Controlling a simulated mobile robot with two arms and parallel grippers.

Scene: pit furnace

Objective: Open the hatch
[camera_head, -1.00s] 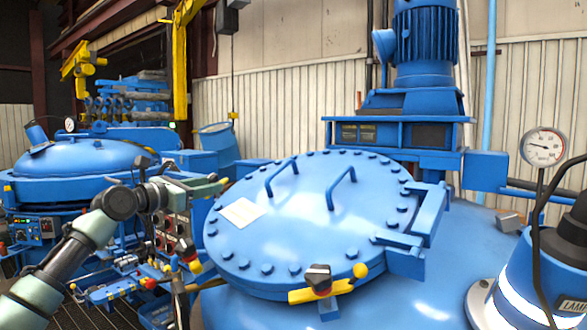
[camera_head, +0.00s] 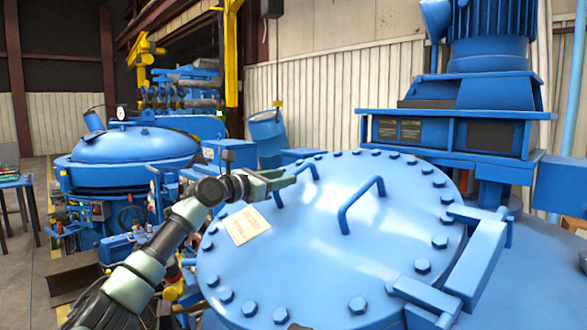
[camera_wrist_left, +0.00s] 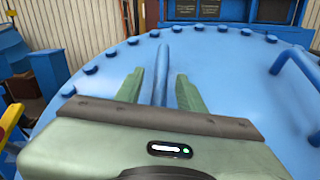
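The hatch (camera_head: 330,255) is a large round blue lid with bolts around its rim, and it lies closed. It carries two bar handles: a left handle (camera_head: 313,171) and a right handle (camera_head: 361,205). A hinge bracket (camera_head: 470,262) sits at its right side. My left gripper (camera_head: 286,178) is at the left handle and partly covers it. In the left wrist view my left gripper (camera_wrist_left: 161,84) is open, with the left handle (camera_wrist_left: 161,72) between its fingers and a gap on each side. My right gripper is out of view.
A paper label (camera_head: 246,226) lies on the lid. A blue motor unit (camera_head: 455,120) stands behind the hatch. A second blue domed vessel (camera_head: 130,150) stands at the left. Open floor (camera_head: 35,270) shows at the far left.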

